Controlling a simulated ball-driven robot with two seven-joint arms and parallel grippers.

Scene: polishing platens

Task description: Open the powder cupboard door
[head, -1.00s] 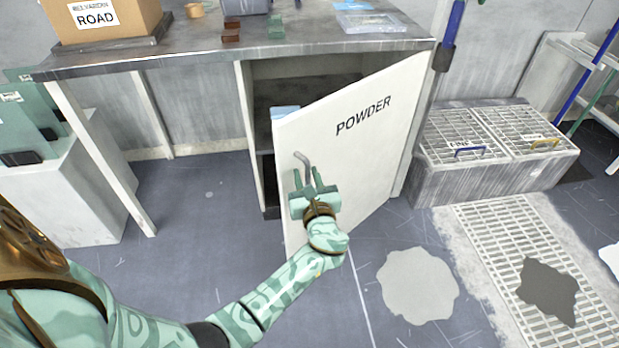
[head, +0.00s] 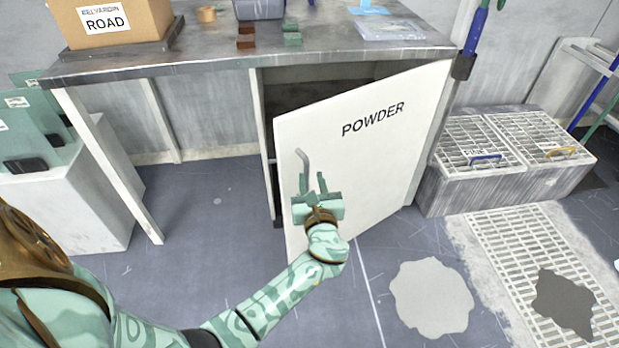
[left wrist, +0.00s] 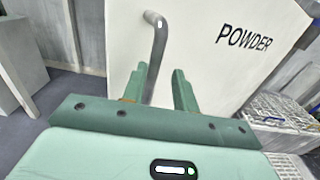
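The white powder cupboard door (head: 385,165), marked POWDER, stands ajar under the bench, with a dark gap at its top and left edge. Its grey bar handle (head: 303,160) is near the door's left edge. My left gripper (head: 313,184) is in front of the door at the handle's lower part. In the left wrist view its two green fingers (left wrist: 161,88) are apart. The handle (left wrist: 157,50) runs down close to the left finger, on its inner side; I cannot tell whether they touch. My right gripper is not in view.
The bench top (head: 330,60) overhangs the cupboard and carries a cardboard box (head: 110,22) marked ROAD. A white block (head: 75,205) with green panels stands left. A grated grey unit (head: 500,150) stands right of the door. Floor in front is clear, with a pale patch (head: 430,297).

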